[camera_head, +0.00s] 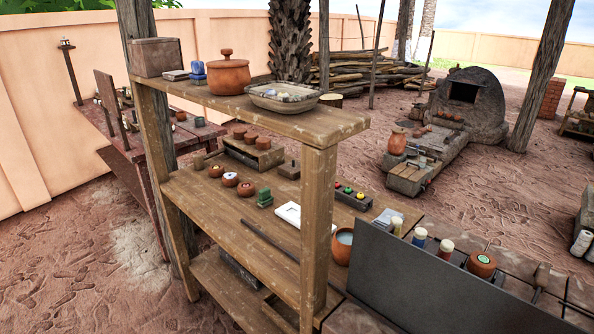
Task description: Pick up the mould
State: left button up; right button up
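A flat white block with a recessed frame (289,212) lies on the middle shelf of the wooden rack, near its front right part. It looks like a plaster mould, but I cannot tell for sure that it is the one named. The rack's right front post stands beside it and hides part of the shelf there. A small green stacked object (265,198) sits just left of it. Neither of my grippers is in view.
The wooden rack (318,128) has a top shelf with a lidded clay pot (228,73) and a tray (283,95). Several small clay bowls and a dark rod (268,240) lie on the middle shelf. A dark upright panel (420,282) stands at front right. Bare ground lies behind.

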aim_at(228, 183)
jog(key=z, duration=0.2)
jog(key=i+j+z, duration=0.15)
jog(key=j+z, duration=0.15)
jog(key=i+j+z, duration=0.25)
jog(key=j+z, duration=0.3)
jog(key=k+j, duration=0.05)
jog(key=j, duration=0.05)
